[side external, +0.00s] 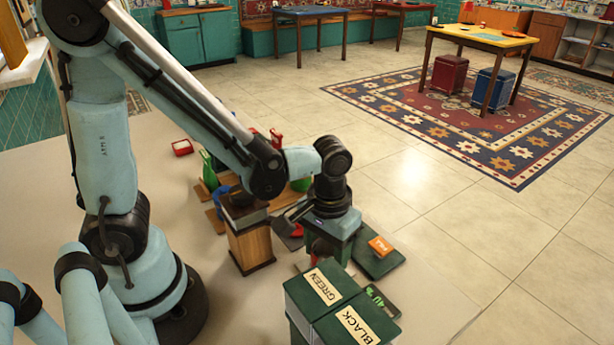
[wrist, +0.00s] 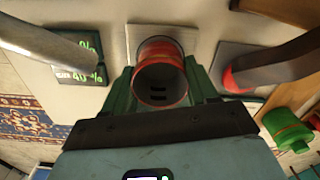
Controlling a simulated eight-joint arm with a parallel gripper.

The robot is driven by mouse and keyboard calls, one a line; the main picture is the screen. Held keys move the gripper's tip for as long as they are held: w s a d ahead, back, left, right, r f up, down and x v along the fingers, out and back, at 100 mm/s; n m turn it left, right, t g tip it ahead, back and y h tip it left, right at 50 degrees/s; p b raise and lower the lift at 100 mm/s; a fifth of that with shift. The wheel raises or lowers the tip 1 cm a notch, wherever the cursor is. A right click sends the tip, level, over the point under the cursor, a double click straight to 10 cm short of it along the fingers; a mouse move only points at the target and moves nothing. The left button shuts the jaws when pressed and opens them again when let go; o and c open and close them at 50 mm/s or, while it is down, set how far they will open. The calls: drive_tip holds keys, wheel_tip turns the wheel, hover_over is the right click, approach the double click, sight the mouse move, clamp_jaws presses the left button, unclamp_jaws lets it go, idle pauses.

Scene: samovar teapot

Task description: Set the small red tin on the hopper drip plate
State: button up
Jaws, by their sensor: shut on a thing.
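The small red tin (wrist: 161,75) is between the green fingers of my gripper (wrist: 162,92) in the wrist view, its round dark end facing the camera. My gripper is shut on it. A pale square plate (wrist: 160,38) lies just beyond the tin; I cannot tell whether the tin touches it. In the side external view my gripper (side external: 328,243) points down beside the green hopper boxes labelled GREEN (side external: 322,287) and BLACK (side external: 357,325). The tin is mostly hidden there by the hand and boxes.
A display with green digits (wrist: 80,60) lies left of the tin. A green container (wrist: 286,128) is at right.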

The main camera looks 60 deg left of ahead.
drive_tip(key=shift+f, duration=0.2)
drive_tip(key=o, duration=1.1)
drive_tip(key=shift+c, duration=0.2)
wheel_tip(320, 180, up, 12)
drive_tip(key=a+m+t, duration=0.3)
drive_tip(key=a+t, duration=0.4)
drive_tip(key=shift+w+a, duration=0.25)
drive_tip(key=shift+f, duration=0.1)
